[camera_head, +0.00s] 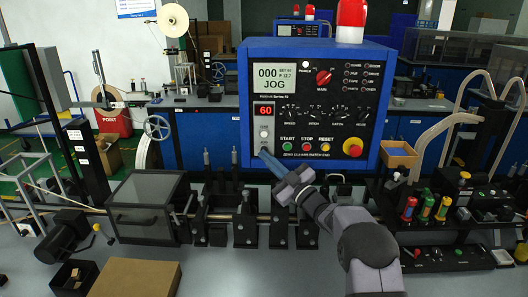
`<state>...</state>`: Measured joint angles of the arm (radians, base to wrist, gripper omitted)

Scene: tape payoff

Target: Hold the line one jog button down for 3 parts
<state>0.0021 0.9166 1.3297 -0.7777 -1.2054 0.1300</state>
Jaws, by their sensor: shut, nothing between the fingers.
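Green START (287,146), red STOP (306,146) and yellow RESET (326,147) buttons lie right of the fingertips.
A red emergency knob (353,148) is at the panel's lower right. Below the box runs a rail with black clamps (246,225) and a dark clear-lidded box (149,207). Coloured-handled valves (425,210) stand at right. A brown board (136,278) lies at front left.

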